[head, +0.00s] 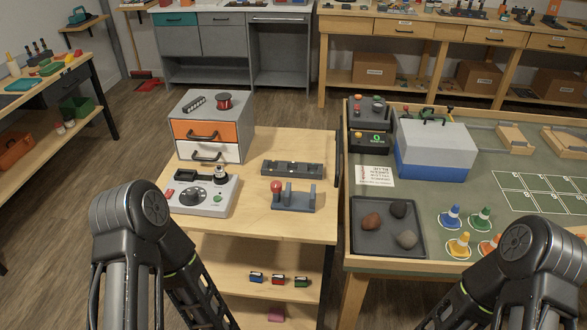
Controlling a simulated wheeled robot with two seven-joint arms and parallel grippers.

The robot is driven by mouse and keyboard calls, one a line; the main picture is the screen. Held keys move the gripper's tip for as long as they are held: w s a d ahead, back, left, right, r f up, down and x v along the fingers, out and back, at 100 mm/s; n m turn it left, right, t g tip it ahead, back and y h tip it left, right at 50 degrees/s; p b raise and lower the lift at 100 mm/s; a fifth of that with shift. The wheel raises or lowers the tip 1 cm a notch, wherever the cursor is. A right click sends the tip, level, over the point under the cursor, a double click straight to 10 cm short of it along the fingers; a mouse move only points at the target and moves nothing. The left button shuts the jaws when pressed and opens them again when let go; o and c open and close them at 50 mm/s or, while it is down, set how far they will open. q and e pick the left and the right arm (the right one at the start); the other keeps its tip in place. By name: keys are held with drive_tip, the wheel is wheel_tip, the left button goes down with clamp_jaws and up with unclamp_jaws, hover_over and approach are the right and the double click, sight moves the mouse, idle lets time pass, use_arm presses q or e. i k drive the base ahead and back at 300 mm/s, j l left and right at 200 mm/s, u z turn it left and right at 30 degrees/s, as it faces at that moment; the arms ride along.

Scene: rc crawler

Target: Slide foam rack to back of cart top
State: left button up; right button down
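The cart top (255,228) is a pale wooden surface in the middle of the head view. A long dark grey block with recesses (291,169), which looks like the foam rack, lies across its right half, near the right edge. Bare wood shows behind it, up to the cart's back edge. A smaller grey stand with a red ball (294,198) sits in front of it, apart from it. Both my arms show at the bottom of the view, but their grippers are out of frame.
A drawer unit (211,145) with orange and white drawers stands at the cart's back left. A grey device with a dial (203,196) is in front of it. The green-topped table (440,190) stands close on the right, with a blue-and-grey box (436,150) and a rock tray (386,248).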

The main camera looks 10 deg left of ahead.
sight(308, 171)
drive_tip(key=j+z, duration=0.1)
drive_tip(key=z, duration=0.35)
drive_tip(key=j+z, duration=0.1)
drive_tip(key=z, duration=0.4)
drive_tip(key=j+z, duration=0.1)
drive_tip(key=z, duration=0.35)
drive_tip(key=k+j+z, duration=0.35)
drive_tip(key=j+z, duration=0.15)
drive_tip(key=j, duration=0.15)
drive_tip(key=k+j+z, duration=0.5)
drive_tip(key=k+j, duration=0.4)
drive_tip(key=j, duration=0.1)
